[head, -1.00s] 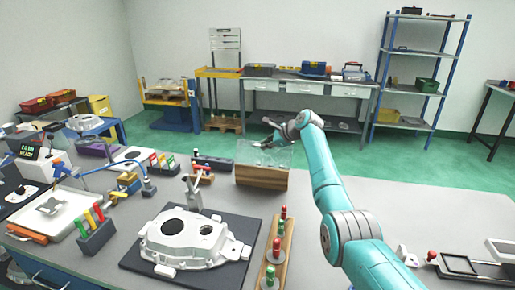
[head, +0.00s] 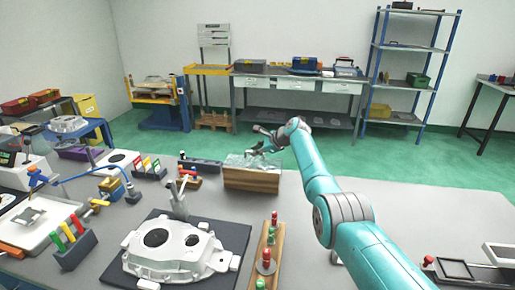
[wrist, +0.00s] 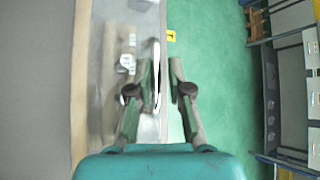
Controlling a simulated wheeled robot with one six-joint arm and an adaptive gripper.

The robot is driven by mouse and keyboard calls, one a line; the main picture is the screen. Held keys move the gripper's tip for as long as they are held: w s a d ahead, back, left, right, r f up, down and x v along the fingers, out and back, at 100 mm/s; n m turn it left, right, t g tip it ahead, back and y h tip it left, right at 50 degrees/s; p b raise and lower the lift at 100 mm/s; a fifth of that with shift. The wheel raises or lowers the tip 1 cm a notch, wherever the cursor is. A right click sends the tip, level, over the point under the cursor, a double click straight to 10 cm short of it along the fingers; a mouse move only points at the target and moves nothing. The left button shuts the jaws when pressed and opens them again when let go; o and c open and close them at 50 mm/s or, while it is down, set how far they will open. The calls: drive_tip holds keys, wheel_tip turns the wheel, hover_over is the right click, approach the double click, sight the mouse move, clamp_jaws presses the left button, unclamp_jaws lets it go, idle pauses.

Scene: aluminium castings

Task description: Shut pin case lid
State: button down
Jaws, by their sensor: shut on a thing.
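The pin case (head: 251,181) is a wooden box near the back edge of the bench in the head view. Its clear lid (head: 236,161) is tilted up above the box, not lying flat. My gripper (head: 256,146) is at the lid's upper edge, behind the case. In the wrist view my gripper (wrist: 165,68) has its two fingers on either side of the lid's thin edge and is shut on it. The case's wooden wall (wrist: 82,70) and blurred metal pins (wrist: 127,62) show to the left there.
A white casting (head: 172,250) lies on a dark mat in front of the case. A wooden rack with red and green pins (head: 268,250) stands beside it. Small tools crowd the bench's left. The bench right of the case is clear up to my arm.

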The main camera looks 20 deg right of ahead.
drive_tip(key=shift+w+d+r, duration=0.1)
drive_tip(key=shift+w+d, duration=0.15)
drive_tip(key=shift+d, duration=0.25)
drive_tip(key=shift+w+d+r, duration=0.1)
drive_tip(key=shift+w+d, duration=0.15)
drive_tip(key=shift+d, duration=0.2)
drive_tip(key=c, duration=1.4)
unclamp_jaws()
drive_tip(key=shift+o, duration=0.9)
drive_tip(key=shift+d+f, duration=0.2)
drive_tip(key=shift+f, duration=0.05)
drive_tip(key=shift+a+f, duration=0.1)
drive_tip(key=shift+a, duration=0.1)
drive_tip(key=v, duration=1.1)
drive_tip(key=shift+s, duration=0.45)
drive_tip(key=shift+d, duration=0.1)
